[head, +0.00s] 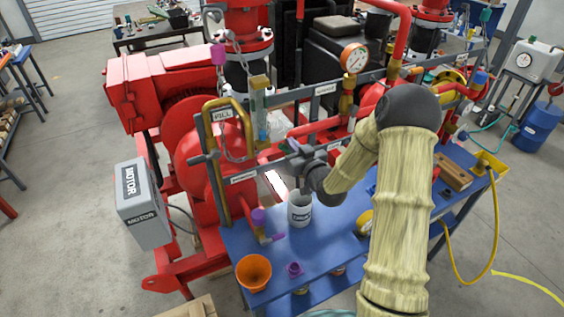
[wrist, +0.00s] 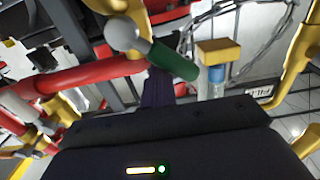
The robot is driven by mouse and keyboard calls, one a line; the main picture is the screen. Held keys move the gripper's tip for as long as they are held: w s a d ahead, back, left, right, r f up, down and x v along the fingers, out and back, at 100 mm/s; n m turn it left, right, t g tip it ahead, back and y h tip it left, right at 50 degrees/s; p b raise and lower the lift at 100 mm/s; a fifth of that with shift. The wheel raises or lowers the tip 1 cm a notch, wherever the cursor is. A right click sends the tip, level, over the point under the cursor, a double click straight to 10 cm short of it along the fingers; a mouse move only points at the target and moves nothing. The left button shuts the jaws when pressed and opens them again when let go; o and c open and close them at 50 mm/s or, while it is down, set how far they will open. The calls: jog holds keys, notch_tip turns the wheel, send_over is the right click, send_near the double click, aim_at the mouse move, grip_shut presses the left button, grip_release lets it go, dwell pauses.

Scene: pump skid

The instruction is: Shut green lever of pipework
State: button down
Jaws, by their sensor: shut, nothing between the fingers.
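The green lever (wrist: 172,58) shows in the wrist view as a short dark-green handle slanting down to the right from a round grey end (wrist: 122,34) beside yellow pipework. My gripper (head: 297,148) is in front of the rail, left of the pressure gauge. In the wrist view, my shut fingers (wrist: 158,88) point up just below the middle of the green handle, with nothing between them. I cannot tell whether they touch it.
A sight glass with a brass top (wrist: 219,52) stands right of the lever. A red pipe (wrist: 85,77) runs to its left. Below my gripper, a white cup (head: 300,212), an orange funnel (head: 254,271) and purple fittings (head: 294,269) are on the blue bench (head: 330,250).

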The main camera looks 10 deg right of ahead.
jog(key=shift+s+a+f+b, duration=0.2)
jog(key=shift+a+f+b, duration=0.35)
jog(key=shift+b, duration=0.15)
jog(key=shift+s+a+f+b, duration=0.15)
jog(key=shift+a+f+b, duration=0.25)
jog(key=shift+a+b, duration=0.25)
jog(key=shift+s+a+b, duration=0.15)
jog(key=shift+a+b, duration=0.2)
jog(key=shift+b, duration=0.6)
jog(key=shift+f, duration=0.1)
jog(key=b+v, duration=0.3)
jog(key=v, duration=0.6)
